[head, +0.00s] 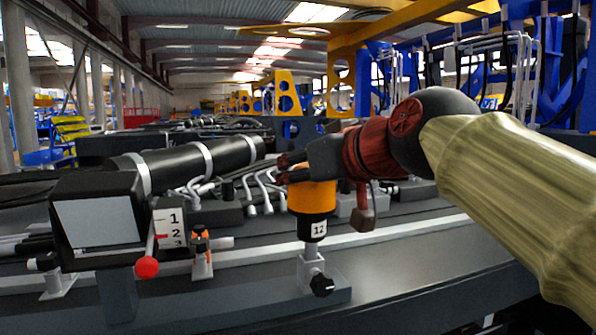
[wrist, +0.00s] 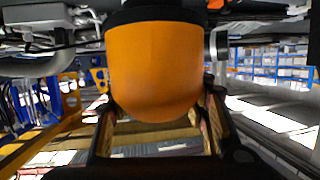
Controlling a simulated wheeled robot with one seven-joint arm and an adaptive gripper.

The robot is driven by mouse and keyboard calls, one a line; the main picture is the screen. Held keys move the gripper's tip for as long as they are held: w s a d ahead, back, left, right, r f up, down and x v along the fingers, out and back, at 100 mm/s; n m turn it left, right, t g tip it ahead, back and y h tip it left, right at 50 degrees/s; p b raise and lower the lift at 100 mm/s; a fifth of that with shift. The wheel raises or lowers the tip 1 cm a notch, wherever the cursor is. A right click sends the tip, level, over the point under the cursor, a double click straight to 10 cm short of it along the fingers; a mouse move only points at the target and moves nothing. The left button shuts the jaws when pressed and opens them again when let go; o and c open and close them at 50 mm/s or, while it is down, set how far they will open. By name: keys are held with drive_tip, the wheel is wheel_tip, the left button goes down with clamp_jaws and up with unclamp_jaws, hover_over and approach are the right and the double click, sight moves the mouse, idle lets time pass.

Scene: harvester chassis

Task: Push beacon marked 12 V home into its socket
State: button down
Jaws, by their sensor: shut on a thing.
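The beacon (head: 312,198) has an orange dome and a black lower collar with a white label reading 12. It stands upright above a grey post-like socket (head: 310,268) with a black knob (head: 321,285) on its front. The collar's lower end meets the top of the post; how deep it sits I cannot tell. My gripper (head: 296,174) is shut on the orange dome from above and behind. In the wrist view the dome (wrist: 155,70) fills the middle, with a finger on each side; the socket is hidden there.
To the left stand a black box with a grey face (head: 98,220), a red-ball lever (head: 147,267) by a 1-2-3 plate (head: 169,228), and a small orange-topped fitting (head: 201,250). A black cylinder (head: 190,165) and hoses lie behind. The chassis rail (head: 420,268) at right is clear.

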sight(322, 185)
drive_tip(key=shift+f+b, duration=1.5)
drive_tip(key=c, duration=1.3)
unclamp_jaws()
drive_tip(key=shift+c, duration=0.2)
drive_tip(key=o, duration=0.5)
drive_tip(key=v, duration=1.2)
drive_tip(key=shift+r, duration=0.1)
